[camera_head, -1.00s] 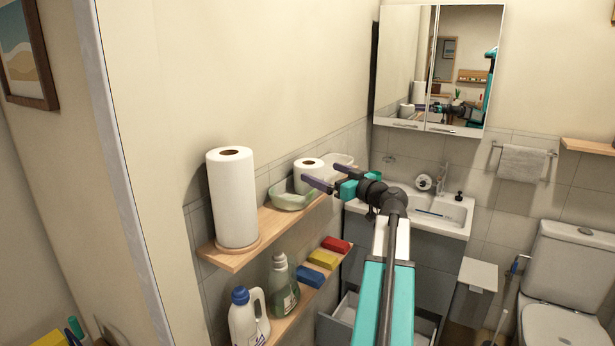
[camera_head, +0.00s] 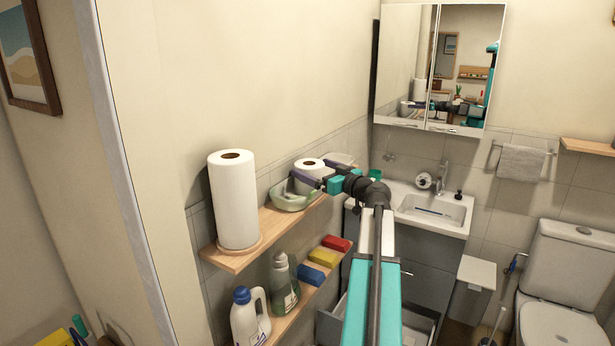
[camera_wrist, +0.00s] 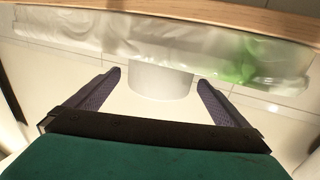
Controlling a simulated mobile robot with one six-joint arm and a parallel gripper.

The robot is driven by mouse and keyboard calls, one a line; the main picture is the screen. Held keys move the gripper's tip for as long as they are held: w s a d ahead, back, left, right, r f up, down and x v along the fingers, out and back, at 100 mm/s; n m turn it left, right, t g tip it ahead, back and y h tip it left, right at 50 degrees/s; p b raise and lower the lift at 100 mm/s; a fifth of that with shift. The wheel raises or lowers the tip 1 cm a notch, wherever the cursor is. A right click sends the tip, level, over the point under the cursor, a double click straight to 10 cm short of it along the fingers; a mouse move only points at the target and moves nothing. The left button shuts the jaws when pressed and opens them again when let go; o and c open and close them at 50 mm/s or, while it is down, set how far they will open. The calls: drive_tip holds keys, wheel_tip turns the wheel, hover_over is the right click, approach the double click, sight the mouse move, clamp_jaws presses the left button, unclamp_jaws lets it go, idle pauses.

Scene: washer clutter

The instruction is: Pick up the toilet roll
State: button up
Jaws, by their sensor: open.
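The white toilet roll (camera_head: 309,171) stands upright on the upper wooden shelf, by the pale green translucent dish. My gripper (camera_head: 307,168) is at the roll, with one dark purple finger crossing in front of it and the other near its far side. In the wrist view the white roll (camera_wrist: 160,82) shows between the tips of my open gripper (camera_wrist: 159,78). Gaps show on both sides, and no grip on the roll is visible. The fingers and dish hide part of the roll.
A tall paper towel roll (camera_head: 234,200) stands left on the upper shelf (camera_head: 233,258). The green dish (camera_head: 291,196) is close to my gripper. Bottles (camera_head: 247,318) and coloured sponges (camera_head: 325,257) sit on the lower shelf. The sink (camera_head: 432,210) is to the right.

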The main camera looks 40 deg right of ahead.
drive_tip(key=shift+w+d+p, duration=0.1)
drive_tip(key=shift+w+p, duration=0.25)
drive_tip(key=shift+w, duration=1)
drive_tip(key=c, duration=1.2)
drive_tip(key=shift+r, duration=0.15)
drive_tip(key=shift+r+b, duration=1.05)
drive_tip(key=shift+r, duration=2.1)
drive_tip(key=s+b, duration=0.1)
drive_tip(key=s, duration=0.5)
drive_tip(key=s+b, duration=0.1)
drive_tip(key=s, duration=0.5)
drive_tip(key=s+a+b, duration=0.1)
drive_tip(key=s+b, duration=0.1)
drive_tip(key=s, duration=0.4)
drive_tip(key=shift+a+r, duration=0.1)
drive_tip(key=shift+r, duration=0.1)
